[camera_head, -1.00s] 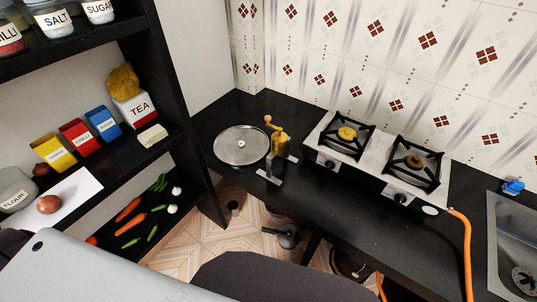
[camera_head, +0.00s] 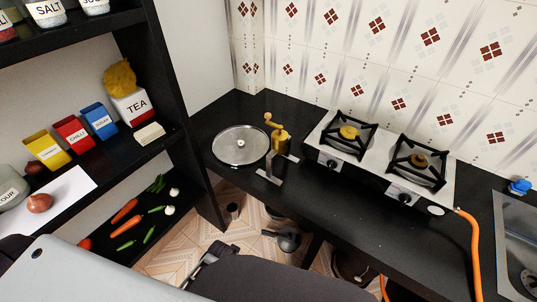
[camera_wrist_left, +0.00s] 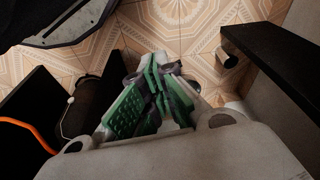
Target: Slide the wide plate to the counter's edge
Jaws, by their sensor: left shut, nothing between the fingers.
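The wide plate (camera_head: 241,146) is a round, silver, shiny disc with a small centre knob. It lies flat on the black counter (camera_head: 350,207), at its left end. Its near rim is close to the counter's front edge. My left gripper (camera_wrist_left: 160,92) shows in the left wrist view with its green-padded fingers together and empty, above the tiled floor. In the head view, a dark piece of my left arm shows low in the middle, below the counter and apart from the plate. My right gripper is not in view.
A brass grinder (camera_head: 279,139) stands just right of the plate, near a grey metal strip (camera_head: 270,178). The stove (camera_head: 375,160) and its orange hose (camera_head: 473,250) are farther right. A black shelf (camera_head: 172,60) with tins and vegetables stands left. Pots sit below the counter.

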